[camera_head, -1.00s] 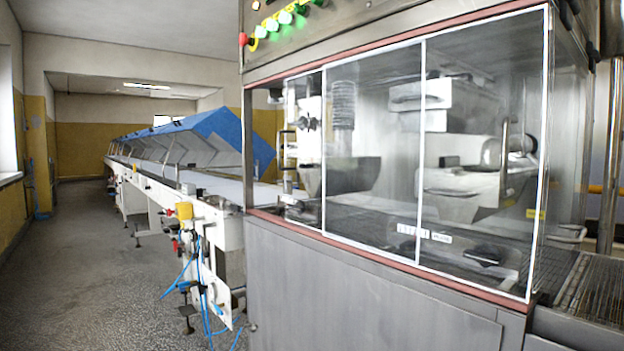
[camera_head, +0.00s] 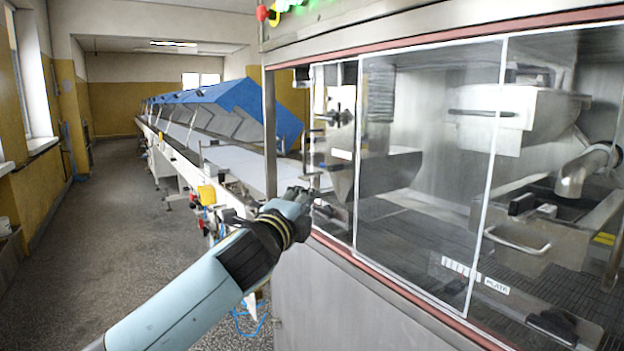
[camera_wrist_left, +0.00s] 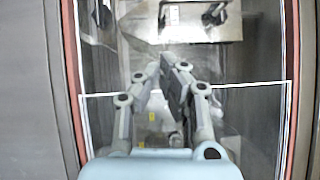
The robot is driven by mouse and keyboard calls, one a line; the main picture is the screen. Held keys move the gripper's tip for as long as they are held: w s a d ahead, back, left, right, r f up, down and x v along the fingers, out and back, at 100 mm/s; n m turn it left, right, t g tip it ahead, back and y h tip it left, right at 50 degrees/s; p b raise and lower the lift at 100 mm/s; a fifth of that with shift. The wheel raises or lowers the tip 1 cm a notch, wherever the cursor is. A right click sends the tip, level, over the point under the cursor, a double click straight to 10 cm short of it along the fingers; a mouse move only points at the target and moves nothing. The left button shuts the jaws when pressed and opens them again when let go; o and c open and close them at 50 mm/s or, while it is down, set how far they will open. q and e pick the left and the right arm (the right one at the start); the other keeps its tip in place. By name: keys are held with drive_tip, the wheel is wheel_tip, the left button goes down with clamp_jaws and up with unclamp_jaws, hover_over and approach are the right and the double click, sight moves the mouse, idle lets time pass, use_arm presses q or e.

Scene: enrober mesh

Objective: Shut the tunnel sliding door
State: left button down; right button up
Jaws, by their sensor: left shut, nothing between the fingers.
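The machine's front is a row of clear sliding panels with thin white edges, and I take the tunnel sliding door to be one of them. The middle panel (camera_head: 425,170) and a narrower left panel (camera_head: 335,175) show, with a gap between the left panel and the corner post. A slim upright handle (camera_head: 311,150) is near that gap. My left gripper (camera_head: 306,194) is shut and empty, just in front of the cabinet's lower left, below the handle; I cannot tell if it touches. Its fingers (camera_wrist_left: 173,62) also show in the left wrist view, over a clear panel. My right gripper is not in view.
A reddish rail (camera_head: 385,288) runs under the panels above the grey metal cabinet wall (camera_head: 330,305). A long conveyor with blue covers (camera_head: 255,108) stretches back at left, with a yellow fitting (camera_head: 207,194) on its side. The floor aisle (camera_head: 95,230) at left is clear.

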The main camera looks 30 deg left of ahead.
use_arm(q)
drive_tip(key=w+a, duration=0.1)
drive_tip(key=w, duration=0.2)
drive_tip(key=w+a, duration=0.2)
drive_tip(key=w+a+r, duration=0.1)
drive_tip(key=w, duration=0.2)
drive_tip(key=shift+w+a+p, duration=0.3)
drive_tip(key=shift+a, duration=0.1)
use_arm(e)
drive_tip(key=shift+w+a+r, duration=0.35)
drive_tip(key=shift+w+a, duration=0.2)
use_arm(q)
drive_tip(key=shift+a, duration=0.1)
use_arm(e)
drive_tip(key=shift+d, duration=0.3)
